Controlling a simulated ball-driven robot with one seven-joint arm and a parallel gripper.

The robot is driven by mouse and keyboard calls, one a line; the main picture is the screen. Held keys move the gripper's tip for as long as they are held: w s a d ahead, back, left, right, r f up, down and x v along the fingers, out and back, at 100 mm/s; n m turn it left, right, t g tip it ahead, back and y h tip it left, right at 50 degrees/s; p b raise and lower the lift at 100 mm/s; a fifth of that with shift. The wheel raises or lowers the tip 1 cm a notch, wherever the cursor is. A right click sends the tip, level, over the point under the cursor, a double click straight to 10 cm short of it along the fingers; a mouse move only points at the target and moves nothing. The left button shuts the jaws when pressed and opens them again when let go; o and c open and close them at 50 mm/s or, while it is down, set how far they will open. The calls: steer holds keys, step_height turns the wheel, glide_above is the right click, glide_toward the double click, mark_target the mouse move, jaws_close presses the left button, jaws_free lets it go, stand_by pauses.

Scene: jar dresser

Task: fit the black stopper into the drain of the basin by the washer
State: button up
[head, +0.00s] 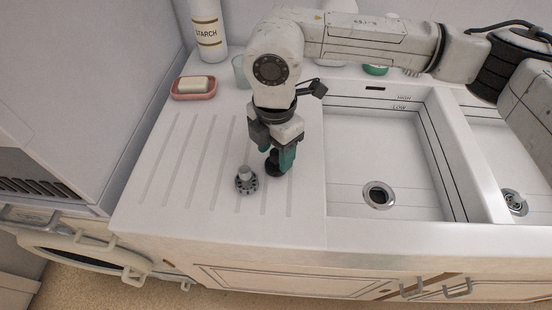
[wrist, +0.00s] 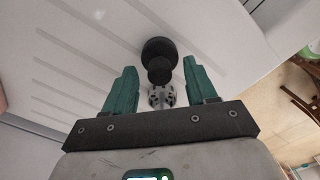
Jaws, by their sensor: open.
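The black stopper (head: 272,169) stands on the ribbed drainboard, partly hidden by my gripper (head: 277,158) in the head view. In the wrist view the stopper (wrist: 158,50) shows its round base and knob, just beyond and between the tips of my gripper's (wrist: 160,68) two green fingers. The fingers are apart and hold nothing; I cannot tell whether either touches the stopper. The basin (head: 385,150) nearer the washer (head: 85,258) lies right of the drainboard. Its drain (head: 378,195) has a metal ring and a dark open centre.
A grey slotted strainer (head: 246,181) stands close left of the stopper. A second basin (head: 482,140) at the right has a strainer-like piece (head: 514,202) at its drain. A soap dish (head: 194,88), a glass (head: 240,72) and a starch bottle (head: 208,30) stand at the back.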

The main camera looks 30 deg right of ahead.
steer(key=shift+f, duration=0.4)
jaws_close()
